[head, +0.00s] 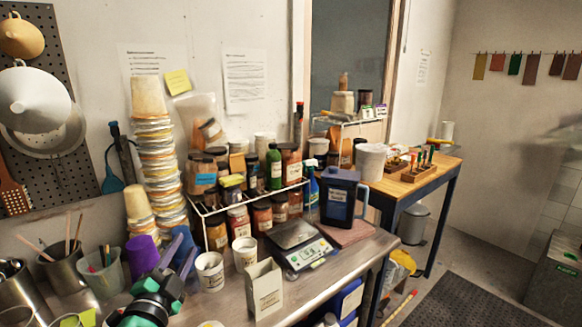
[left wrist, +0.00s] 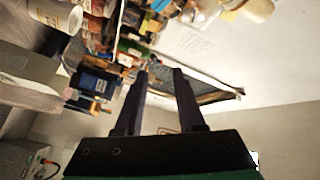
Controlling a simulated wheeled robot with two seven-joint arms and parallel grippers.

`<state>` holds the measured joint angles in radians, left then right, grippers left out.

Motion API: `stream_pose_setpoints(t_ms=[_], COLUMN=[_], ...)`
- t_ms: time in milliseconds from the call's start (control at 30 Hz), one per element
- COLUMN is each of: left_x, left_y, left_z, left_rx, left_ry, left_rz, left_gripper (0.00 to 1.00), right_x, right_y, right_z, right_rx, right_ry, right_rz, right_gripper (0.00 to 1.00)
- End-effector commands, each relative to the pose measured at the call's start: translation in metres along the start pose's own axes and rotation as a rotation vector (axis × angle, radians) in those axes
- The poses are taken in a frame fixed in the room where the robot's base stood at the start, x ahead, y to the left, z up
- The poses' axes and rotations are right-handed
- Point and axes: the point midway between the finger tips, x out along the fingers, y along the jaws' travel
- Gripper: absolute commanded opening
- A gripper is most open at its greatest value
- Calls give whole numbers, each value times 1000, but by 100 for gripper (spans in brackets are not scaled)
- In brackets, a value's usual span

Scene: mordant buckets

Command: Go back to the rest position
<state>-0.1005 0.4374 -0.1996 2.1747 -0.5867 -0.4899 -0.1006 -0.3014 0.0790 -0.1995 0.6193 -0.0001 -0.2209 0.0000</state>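My left gripper (head: 184,246) comes in at the lower left of the head view, above the near left part of the metal bench (head: 345,265). Its two dark bluish fingers point up and away. The left wrist view shows the fingers (left wrist: 160,74) apart with nothing between them. A purple cup (head: 142,254) is just left of the fingers in the head view; I cannot tell whether they touch. My right gripper is in neither view.
White cups (head: 210,271), a white carton (head: 265,289) and a scale (head: 298,248) stand right of the gripper. Tall stacked tubs (head: 155,160) rise behind it. Tool-filled containers (head: 64,268) crowd the left. A wooden table (head: 425,178) stands farther right, with open floor beyond.

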Motion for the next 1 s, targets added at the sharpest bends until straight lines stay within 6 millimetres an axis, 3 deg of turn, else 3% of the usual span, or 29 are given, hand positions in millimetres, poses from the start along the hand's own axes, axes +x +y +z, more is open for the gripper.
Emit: stream_pose_setpoints(t_ms=[33, 100, 200, 400, 633, 800, 1000], left_x=[-15, -43, -87, -171, -258, -253, -270], left_y=[25, 63, 109, 174, 220, 291, 384], left_z=[34, 74, 108, 132, 129, 173, 229], left_rx=[-129, -284, -440, -626, -752, -733, -717], left_ry=[-148, -350, -578, -895, -1164, -1180, -1210], left_rz=[73, 183, 325, 561, 799, 809, 834], left_gripper=[38, 38, 38, 38, 38, 38, 38], right_x=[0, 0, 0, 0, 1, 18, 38], right_y=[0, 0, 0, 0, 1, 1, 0], right_z=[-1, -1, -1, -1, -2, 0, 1], right_rx=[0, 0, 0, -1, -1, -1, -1], right_ry=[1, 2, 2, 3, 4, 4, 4], right_rz=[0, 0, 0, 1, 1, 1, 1], right_gripper=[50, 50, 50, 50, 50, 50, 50])
